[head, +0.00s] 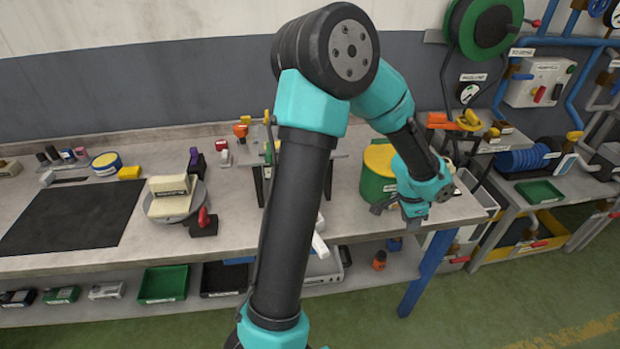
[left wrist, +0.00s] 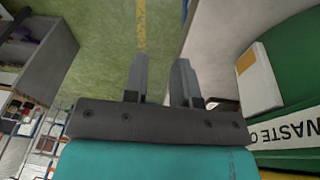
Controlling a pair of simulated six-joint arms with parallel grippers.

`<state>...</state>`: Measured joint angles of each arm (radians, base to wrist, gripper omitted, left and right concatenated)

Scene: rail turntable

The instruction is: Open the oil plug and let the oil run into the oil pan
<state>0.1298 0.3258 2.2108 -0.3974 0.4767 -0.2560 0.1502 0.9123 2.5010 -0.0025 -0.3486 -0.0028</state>
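My left gripper (head: 396,214) hangs at the bench's front edge, just in front of the green drum with a yellow top (head: 377,172). In the left wrist view my left gripper (left wrist: 162,80) has its two fingers apart with nothing between them, and floor shows beyond. The green drum (left wrist: 300,85) is close on the right there, with a partly cut-off label reading "WASTE O". I cannot make out an oil plug or a thing that is surely the oil pan in either view. My left arm hides the middle of the bench. My right gripper is not in view.
The bench (head: 130,255) carries a black mat (head: 75,215), a round grey turntable (head: 160,212) with a cream block, and small tools. A lower shelf holds a green bin (head: 163,283). A side bench at right has a green tray (head: 540,191) and blue pipes. Green floor lies in front.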

